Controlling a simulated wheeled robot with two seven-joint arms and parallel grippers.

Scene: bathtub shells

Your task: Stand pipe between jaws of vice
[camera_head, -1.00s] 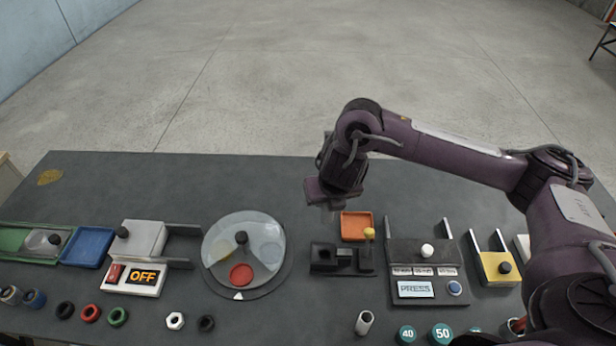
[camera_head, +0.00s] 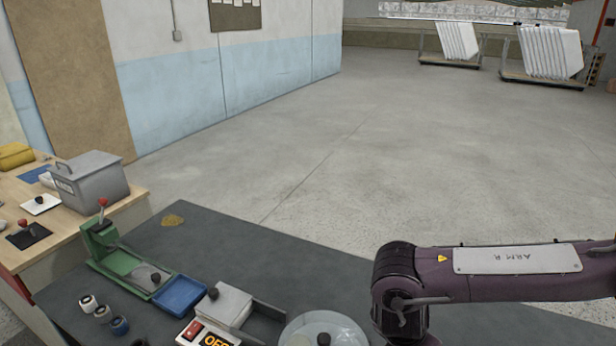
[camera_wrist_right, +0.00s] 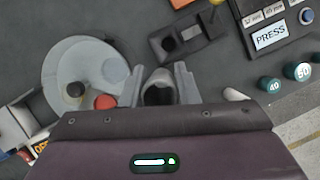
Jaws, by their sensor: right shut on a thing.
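In the right wrist view the fingers of my right gripper (camera_wrist_right: 160,84) are shut on a grey hollow pipe (camera_wrist_right: 159,93), seen nearly end-on with its dark bore showing. The black vice (camera_wrist_right: 172,42) lies beyond the fingers, higher in that picture, and the pipe shows apart from its jaws. How far the pipe is above the bench I cannot tell. In the head view only my right arm shows; its gripper is below the frame. The vice is out of the head view. My left gripper is in neither view.
A round turntable with a clear cover (camera_wrist_right: 70,62) is left of the pipe in the wrist view. The PRESS box (camera_wrist_right: 272,32) and teal weights (camera_wrist_right: 270,84) are right. A pale cylinder (camera_wrist_right: 234,95) lies close by.

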